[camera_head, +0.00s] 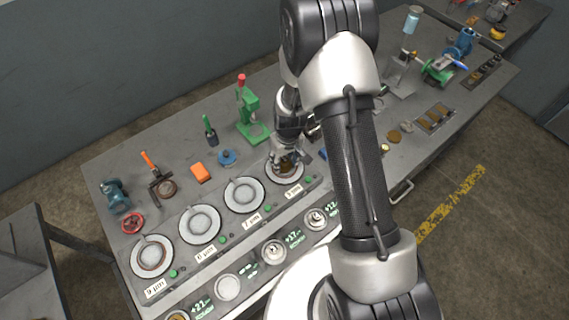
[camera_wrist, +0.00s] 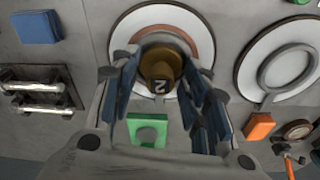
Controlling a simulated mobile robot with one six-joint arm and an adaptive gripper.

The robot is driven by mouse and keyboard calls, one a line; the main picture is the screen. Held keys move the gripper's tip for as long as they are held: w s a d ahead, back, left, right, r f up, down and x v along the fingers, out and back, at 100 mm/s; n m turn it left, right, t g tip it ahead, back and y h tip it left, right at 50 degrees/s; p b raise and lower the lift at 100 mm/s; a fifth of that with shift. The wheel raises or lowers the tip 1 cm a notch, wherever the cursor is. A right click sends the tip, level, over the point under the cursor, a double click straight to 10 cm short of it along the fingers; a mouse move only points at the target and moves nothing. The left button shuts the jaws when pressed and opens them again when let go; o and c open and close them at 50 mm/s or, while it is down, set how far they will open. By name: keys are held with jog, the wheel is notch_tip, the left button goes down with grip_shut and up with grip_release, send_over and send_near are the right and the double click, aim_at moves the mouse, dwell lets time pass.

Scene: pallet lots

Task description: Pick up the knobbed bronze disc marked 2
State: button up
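The bronze disc marked 2 (camera_wrist: 160,74) shows in the wrist view, with its knob and the 2 facing the camera. It is over the ring-shaped white plate (camera_wrist: 118,42), near a copper-coloured ring. My gripper (camera_wrist: 163,92) has its blue-padded fingers on either side of the disc, with narrow gaps showing. I cannot tell whether a pad touches it. In the head view my gripper (camera_head: 286,160) is low over the rightmost plate (camera_head: 273,181), and a small brownish part of the disc shows beneath it.
More round plates (camera_head: 200,224) line up to the left along the bench front. A green press (camera_head: 252,122), an orange block (camera_head: 200,173) and a blue disc (camera_head: 227,158) stand behind. A blue block (camera_wrist: 37,27) lies on the other side of the plate.

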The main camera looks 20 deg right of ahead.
jog(key=shift+s, duration=0.15)
grip_shut()
dwell(0.4)
jog(key=shift+r, duration=0.1)
